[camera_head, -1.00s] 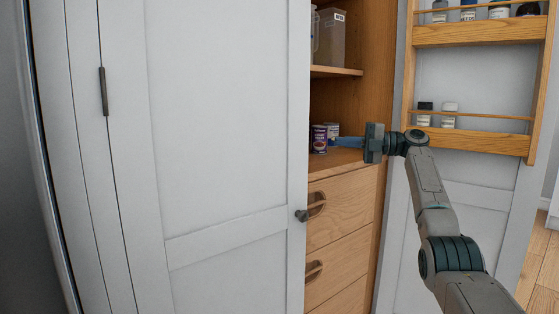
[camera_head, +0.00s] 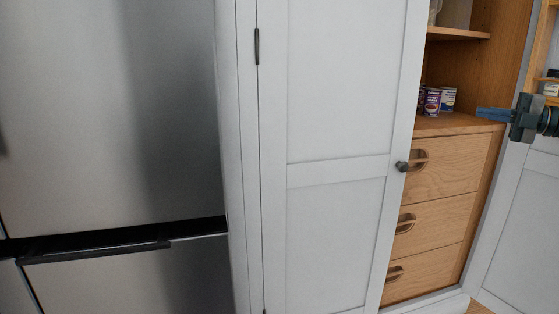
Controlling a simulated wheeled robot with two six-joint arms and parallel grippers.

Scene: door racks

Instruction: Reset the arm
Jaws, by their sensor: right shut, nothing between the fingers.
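My right gripper (camera_head: 494,114) is at the right edge of the head view, its blue fingers pointing left. It is shut and empty. It is in front of the open right part of the wooden cupboard (camera_head: 482,160), near the level of the shelf with the cans (camera_head: 433,101). A gap shows between the fingers and the cans. Most of my right arm is cut off by the picture's edge. My left gripper does not show.
A white cupboard door (camera_head: 340,120) with a dark round knob (camera_head: 402,166) covers the middle. Wooden drawers (camera_head: 438,172) are beside it. A steel fridge (camera_head: 110,110) fills the left. The open door with a rack (camera_head: 550,88) is at the far right.

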